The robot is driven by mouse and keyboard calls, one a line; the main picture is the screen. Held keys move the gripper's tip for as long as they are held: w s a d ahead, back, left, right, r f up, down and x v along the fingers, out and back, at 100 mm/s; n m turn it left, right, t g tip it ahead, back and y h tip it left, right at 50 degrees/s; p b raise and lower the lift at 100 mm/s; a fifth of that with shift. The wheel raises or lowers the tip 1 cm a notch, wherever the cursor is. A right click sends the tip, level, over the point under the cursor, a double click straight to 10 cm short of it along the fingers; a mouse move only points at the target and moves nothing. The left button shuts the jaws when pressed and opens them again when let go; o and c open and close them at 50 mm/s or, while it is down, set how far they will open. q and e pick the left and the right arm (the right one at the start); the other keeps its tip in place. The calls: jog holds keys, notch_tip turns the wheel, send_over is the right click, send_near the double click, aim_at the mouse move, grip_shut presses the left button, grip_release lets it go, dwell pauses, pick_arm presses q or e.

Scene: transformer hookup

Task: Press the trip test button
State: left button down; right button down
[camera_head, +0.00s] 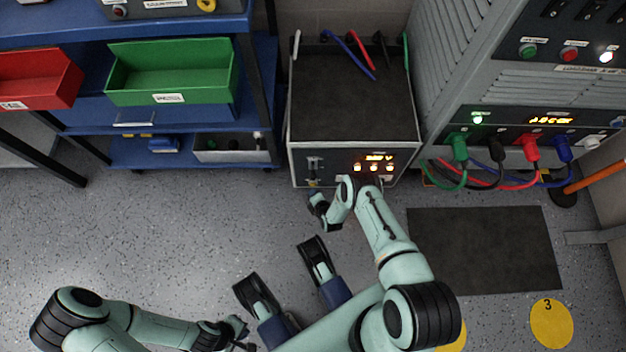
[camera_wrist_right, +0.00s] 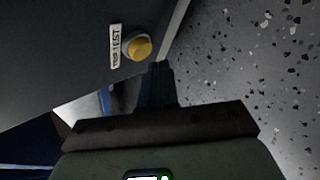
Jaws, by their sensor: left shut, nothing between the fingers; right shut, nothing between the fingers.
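The trip test button (camera_wrist_right: 138,48) is a yellow round cap in a pale ring on a dark panel in the right wrist view. A white label reading TRIP TEST (camera_wrist_right: 115,46) is beside it. My right gripper (camera_wrist_right: 160,72) is shut and empty, its tips just below and right of the button in that view; I cannot tell if they touch. In the head view my right gripper (camera_head: 316,202) is low in front of the grey transformer box (camera_head: 350,100). I cannot make out the button there. My left gripper (camera_head: 243,336) is shut and empty over the floor at bottom left.
A blue shelf (camera_head: 190,27) with a green bin (camera_head: 170,75) and red bin (camera_head: 40,80) stands left. A grey cabinet (camera_head: 460,70) with colored cables (camera_head: 500,180) stands right. A dark mat (camera_head: 485,250) lies on the floor.

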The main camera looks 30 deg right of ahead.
jog(key=shift+w, duration=0.1)
jog(key=shift+w+d, duration=0.2)
jog(key=shift+w, duration=0.1)
jog(key=shift+w+d, duration=0.25)
jog(key=shift+w, duration=0.1)
dwell(0.8)
jog(key=shift+s+a+p, duration=0.45)
jog(key=shift+s+p, duration=0.1)
jog(key=shift+s, duration=0.15)
jog(key=shift+s, duration=0.1)
jog(key=s+a, duration=0.1)
jog(key=s+p, duration=0.1)
jog(key=s+a+p, duration=0.1)
jog(key=s, duration=0.1)
jog(key=shift+a, duration=0.3)
dwell(0.8)
